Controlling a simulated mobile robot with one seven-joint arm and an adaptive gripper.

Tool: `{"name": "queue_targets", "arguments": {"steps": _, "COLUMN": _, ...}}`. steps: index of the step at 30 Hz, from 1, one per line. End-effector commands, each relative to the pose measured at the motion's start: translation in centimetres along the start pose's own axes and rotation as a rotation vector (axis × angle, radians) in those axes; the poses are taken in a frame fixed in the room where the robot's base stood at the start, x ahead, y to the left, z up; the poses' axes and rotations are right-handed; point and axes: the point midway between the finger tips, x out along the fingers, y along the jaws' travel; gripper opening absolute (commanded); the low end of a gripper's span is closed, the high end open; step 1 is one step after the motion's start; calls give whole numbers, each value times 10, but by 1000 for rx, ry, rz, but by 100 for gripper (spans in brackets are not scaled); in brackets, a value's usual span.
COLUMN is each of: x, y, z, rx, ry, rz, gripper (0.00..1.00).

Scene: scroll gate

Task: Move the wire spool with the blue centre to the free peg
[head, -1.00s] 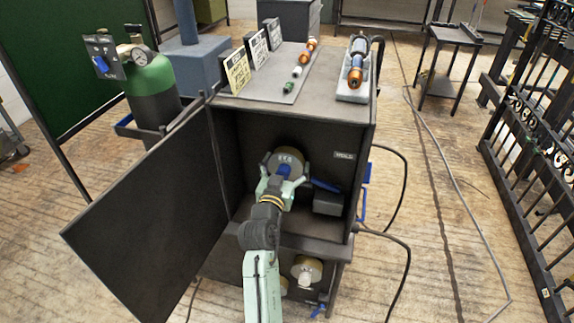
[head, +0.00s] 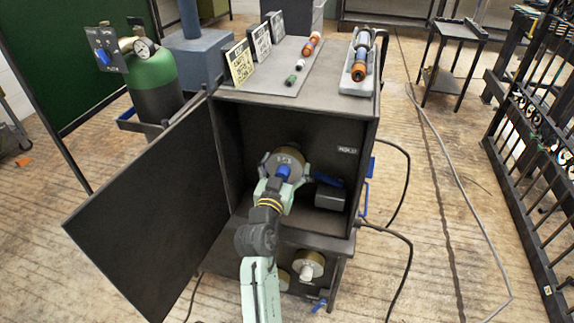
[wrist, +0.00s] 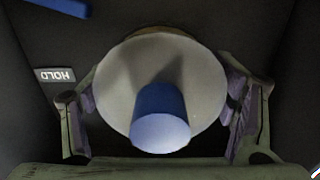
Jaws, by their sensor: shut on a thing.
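The wire spool with the blue centre (head: 291,158) is inside the open black cabinet, with its pale round face towards me. My gripper (head: 283,170) reaches into the cabinet and is shut on this spool. In the wrist view, the spool's face (wrist: 115,100) fills the middle and its blue centre (wrist: 160,118) sticks out towards the camera. The fingers of my gripper (wrist: 160,105) stand at the left and right edges of the spool. What is behind the spool is hidden, and I cannot make out a free peg.
The cabinet door (head: 150,210) stands open at left. A grey block (head: 330,198) and a HOLD label (head: 347,150) are right of the spool. A white-centred spool (head: 307,263) sits below, beside a partly hidden one. A green cylinder (head: 152,85) stands behind the door.

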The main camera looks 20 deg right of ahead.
Motion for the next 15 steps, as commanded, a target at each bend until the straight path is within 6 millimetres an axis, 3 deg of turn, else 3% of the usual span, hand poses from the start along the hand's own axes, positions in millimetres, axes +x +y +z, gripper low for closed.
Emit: {"name": "queue_targets", "arguments": {"steps": 15, "x": -16, "y": 0, "z": -3, "rx": 2, "ry": 7, "rz": -1, "gripper": 30}}
